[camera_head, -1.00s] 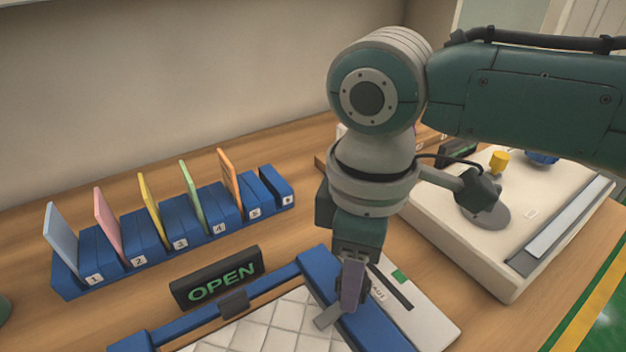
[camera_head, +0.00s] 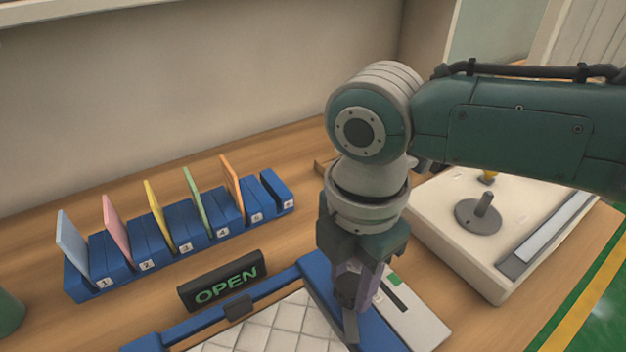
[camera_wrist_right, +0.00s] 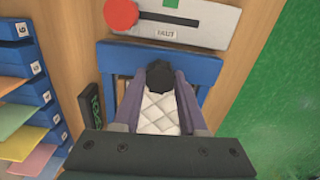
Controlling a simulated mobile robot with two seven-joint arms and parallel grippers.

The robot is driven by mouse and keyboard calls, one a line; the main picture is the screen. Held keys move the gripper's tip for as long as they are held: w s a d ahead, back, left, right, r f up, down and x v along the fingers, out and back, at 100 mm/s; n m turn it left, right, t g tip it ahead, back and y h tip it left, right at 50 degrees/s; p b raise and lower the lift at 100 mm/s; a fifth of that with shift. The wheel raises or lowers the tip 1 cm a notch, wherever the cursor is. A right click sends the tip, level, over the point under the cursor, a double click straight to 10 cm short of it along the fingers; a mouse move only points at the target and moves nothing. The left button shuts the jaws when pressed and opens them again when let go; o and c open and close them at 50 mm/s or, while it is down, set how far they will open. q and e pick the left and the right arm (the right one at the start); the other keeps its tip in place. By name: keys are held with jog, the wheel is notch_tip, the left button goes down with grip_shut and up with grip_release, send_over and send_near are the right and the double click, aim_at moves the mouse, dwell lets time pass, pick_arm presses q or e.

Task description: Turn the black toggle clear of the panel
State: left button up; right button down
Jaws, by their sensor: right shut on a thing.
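The black toggle (camera_wrist_right: 160,76) sits between the two fingers of my right gripper (camera_wrist_right: 160,90) in the right wrist view, at the edge of the white quilted panel (camera_wrist_right: 157,115). In the head view my right gripper (camera_head: 354,290) points down over the right side of the blue frame (camera_head: 385,330) and is shut on the toggle. A grey bar (camera_head: 352,326) shows below the fingers, near the right edge of the quilted panel (camera_head: 285,330). The fingers partly hide the toggle, and I cannot tell whether the bar still overlaps the panel. My left gripper is out of view.
A black OPEN sign (camera_head: 222,281) stands behind the blue frame. A blue numbered rack (camera_head: 180,240) with coloured cards is at the left. A white plate with a slot (camera_head: 415,315) and a cream box with a grey post (camera_head: 480,215) are to the right.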

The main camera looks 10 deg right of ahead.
aim_at(350, 285)
jog(key=n, duration=0.6)
jog(key=shift+a, duration=0.1)
dwell(0.4)
jog(key=shift+c, duration=2.2)
grip_release()
notch_tip(350, 285, up, 10)
jog(key=p, duration=0.1)
